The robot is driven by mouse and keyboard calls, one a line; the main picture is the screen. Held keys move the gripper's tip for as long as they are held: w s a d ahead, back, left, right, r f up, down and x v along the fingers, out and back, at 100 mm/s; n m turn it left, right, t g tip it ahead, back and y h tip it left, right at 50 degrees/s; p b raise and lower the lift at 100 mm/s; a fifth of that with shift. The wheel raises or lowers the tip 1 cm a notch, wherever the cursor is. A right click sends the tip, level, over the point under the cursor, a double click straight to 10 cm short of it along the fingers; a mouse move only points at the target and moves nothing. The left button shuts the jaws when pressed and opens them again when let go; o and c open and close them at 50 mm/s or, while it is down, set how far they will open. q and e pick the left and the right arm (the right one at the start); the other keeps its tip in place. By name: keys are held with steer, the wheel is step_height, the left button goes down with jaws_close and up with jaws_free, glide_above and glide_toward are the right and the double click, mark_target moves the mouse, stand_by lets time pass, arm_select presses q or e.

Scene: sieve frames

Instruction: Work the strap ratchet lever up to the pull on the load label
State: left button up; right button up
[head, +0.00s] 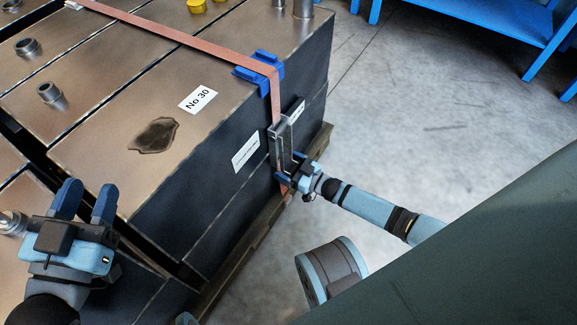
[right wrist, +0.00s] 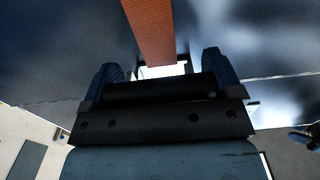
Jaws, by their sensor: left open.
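An orange strap (head: 180,35) crosses the dark-sided load and runs down over a blue corner protector (head: 262,72). The grey metal ratchet (head: 281,147) hangs on the strap at the load's side. A white label (head: 246,151) is beside it; its print is too small to read. My right gripper (head: 288,178) is at the ratchet's lower end. In the right wrist view its fingers (right wrist: 160,80) stand apart on either side of a dark bar, with the strap (right wrist: 152,30) beyond; whether they grip the bar is unclear. My left gripper (head: 86,200) is open and empty at lower left.
The load sits on a wooden pallet (head: 262,222). Its top has a No 30 label (head: 198,99), a dark patch (head: 154,135) and metal fittings (head: 50,93). Blue racking (head: 490,15) stands at back right. The grey floor (head: 440,120) on the right is clear.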

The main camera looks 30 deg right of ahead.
steer(key=shift+c, duration=1.2)
steer(key=shift+s+d+r+g+p, duration=0.3)
steer(key=shift+s+r+p, duration=0.1)
steer(key=shift+p, duration=0.8)
arm_select(q)
steer(key=s+d+r+n+t+p, duration=0.1)
steer(key=s+r+n+t+p, duration=0.3)
steer(key=r+p, duration=0.7)
steer(key=s+a+f+n+g+y+p, duration=0.1)
steer(key=a+f+g+y+p, duration=0.2)
steer(key=p, duration=0.6)
steer(key=s+a+f+g+y+p, duration=0.1)
steer(key=a+f+g+y+p, duration=0.2)
steer(key=f+g+p, duration=0.3)
step_height(320, 180, down, 3)
steer(key=p, duration=0.3)
steer(key=shift+a+r+n+g+y+p, duration=0.2)
steer(key=shift+n+g+y+p, duration=0.1)
steer(key=shift+n+p, duration=0.1)
arm_select(e)
steer(key=s+d+r+g+h, duration=0.3)
steer(key=s+d+r+g, duration=0.3)
steer(key=s+r, duration=0.6)
steer(key=shift+d+r+h, duration=0.3)
steer(key=shift+d+r, duration=0.25)
steer(key=shift+r, duration=0.15)
arm_select(q)
steer(key=shift+r, duration=0.2)
arm_select(e)
steer(key=shift+r, duration=0.1)
